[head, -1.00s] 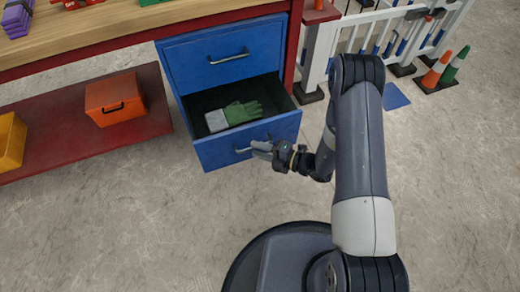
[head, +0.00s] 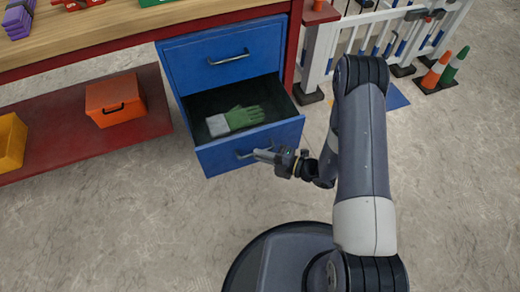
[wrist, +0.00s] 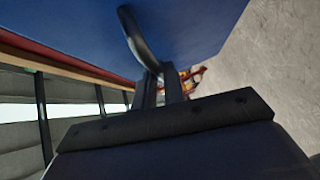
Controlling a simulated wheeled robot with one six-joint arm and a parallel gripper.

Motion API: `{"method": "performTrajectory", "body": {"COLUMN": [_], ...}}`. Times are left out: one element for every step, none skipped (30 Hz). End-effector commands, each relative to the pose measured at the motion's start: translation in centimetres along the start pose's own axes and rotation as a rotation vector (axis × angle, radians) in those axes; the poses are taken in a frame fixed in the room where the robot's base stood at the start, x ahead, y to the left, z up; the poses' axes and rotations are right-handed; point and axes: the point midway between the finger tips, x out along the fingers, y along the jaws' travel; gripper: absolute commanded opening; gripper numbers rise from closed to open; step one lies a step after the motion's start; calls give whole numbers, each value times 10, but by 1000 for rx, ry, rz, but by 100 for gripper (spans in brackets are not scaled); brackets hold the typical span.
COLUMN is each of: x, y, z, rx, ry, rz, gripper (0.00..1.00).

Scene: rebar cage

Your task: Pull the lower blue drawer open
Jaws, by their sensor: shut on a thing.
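The lower blue drawer (head: 215,158) is pulled out from the blue cabinet, and its dark inside shows. A green and grey glove (head: 238,119) lies in it. My gripper (head: 262,154) is shut on the drawer's handle at the middle of its front. In the wrist view the curved handle (wrist: 132,35) runs down to between my fingers (wrist: 160,88), against the blue drawer front (wrist: 190,25). The upper blue drawer (head: 195,65) is shut, with its own metal handle (head: 228,59).
A wooden workbench top (head: 120,22) is at upper left. An orange box (head: 113,100) and a yellow bin (head: 10,143) stand on the red lower shelf (head: 60,145). A white barrier (head: 320,62) and cones (head: 437,68) are at right. The floor before the drawer is clear.

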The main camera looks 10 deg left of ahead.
Motion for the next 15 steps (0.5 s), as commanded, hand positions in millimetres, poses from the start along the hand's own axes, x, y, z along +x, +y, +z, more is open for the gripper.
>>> {"method": "performTrajectory", "body": {"x": [-10,-14,-20,-24,-28,-32,-34,-35,-37,-37,-37,-37,-37,-37,-37], "y": [-9,-10,-12,-14,-14,-15,-16,-16,-16,-16,-16,-17,-17,-17,-17], "z": [-9,-14,-20,-24,-27,-31,-34,-36,-37,-38,-38,-38,-38,-38,-38], "rx": [16,16,17,16,16,15,14,12,12,11,11,10,10,10,10], "ry": [-4,-5,-5,-4,-5,-5,-4,-3,-3,-3,-3,-3,-3,-3,-3], "rz": [-18,-19,-19,-19,-18,-17,-17,-16,-16,-16,-15,-15,-15,-15,-15], "gripper": [0,0,0,0,0,0,0,0,0,0,0,0,0,0,0]}}
